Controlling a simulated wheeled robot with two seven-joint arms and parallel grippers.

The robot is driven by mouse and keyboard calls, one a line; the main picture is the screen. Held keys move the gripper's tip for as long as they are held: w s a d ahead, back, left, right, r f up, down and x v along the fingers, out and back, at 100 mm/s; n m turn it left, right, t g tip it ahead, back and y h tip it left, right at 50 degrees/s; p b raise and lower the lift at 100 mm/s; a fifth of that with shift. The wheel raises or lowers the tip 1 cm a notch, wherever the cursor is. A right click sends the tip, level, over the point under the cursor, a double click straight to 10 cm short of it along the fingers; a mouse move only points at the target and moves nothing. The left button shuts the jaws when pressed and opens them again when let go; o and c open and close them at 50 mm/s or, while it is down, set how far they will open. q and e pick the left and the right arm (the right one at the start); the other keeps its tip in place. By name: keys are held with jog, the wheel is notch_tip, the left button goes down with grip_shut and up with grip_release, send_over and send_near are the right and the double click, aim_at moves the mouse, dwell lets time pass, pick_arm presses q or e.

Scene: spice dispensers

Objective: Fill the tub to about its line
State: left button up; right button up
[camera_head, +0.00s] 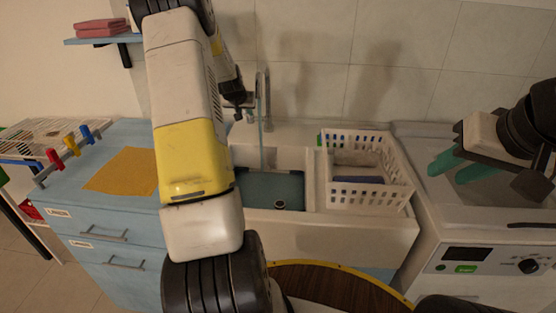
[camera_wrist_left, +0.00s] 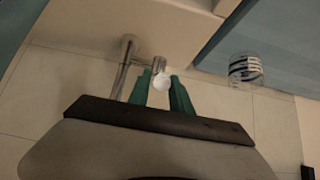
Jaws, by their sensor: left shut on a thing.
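The sink basin (camera_head: 300,165) is in the middle of the head view, with a teal bottom (camera_head: 262,188) and a dark round drain. No separate tub or fill line can be made out. The chrome tap (camera_head: 267,98) stands behind it. A thin pale streak (camera_head: 261,145) below the tap looks like running water. My left gripper (camera_head: 238,97) is at the tap. In the left wrist view its green fingers (camera_wrist_left: 161,92) are shut on a round white tap knob (camera_wrist_left: 162,81), beside a chrome post (camera_wrist_left: 125,65). My right gripper (camera_head: 462,166) is open and empty above the washing machine.
A white basket (camera_head: 398,172) with things inside stands right of the basin. The washing machine (camera_head: 470,245) is at the right. A blue cabinet with an orange cloth (camera_head: 122,171) and a rack (camera_head: 68,148) is at the left. A striped glass (camera_wrist_left: 245,69) shows in the left wrist view.

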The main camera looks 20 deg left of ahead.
pick_arm(q)
jog(key=shift+s+d+f, duration=0.1)
jog(key=shift+s+f, duration=0.2)
jog(key=shift+f, duration=0.2)
jog(key=shift+s+d+f, duration=0.1)
jog(key=shift+s+f, duration=0.15)
jog(key=shift+f, duration=0.2)
jog(key=shift+s+f, duration=0.25)
jog(key=shift+f, duration=0.45)
jog(key=o, duration=1.1)
jog(key=shift+c, duration=0.2)
jog(key=shift+r, duration=0.15)
jog(key=v, duration=0.7)
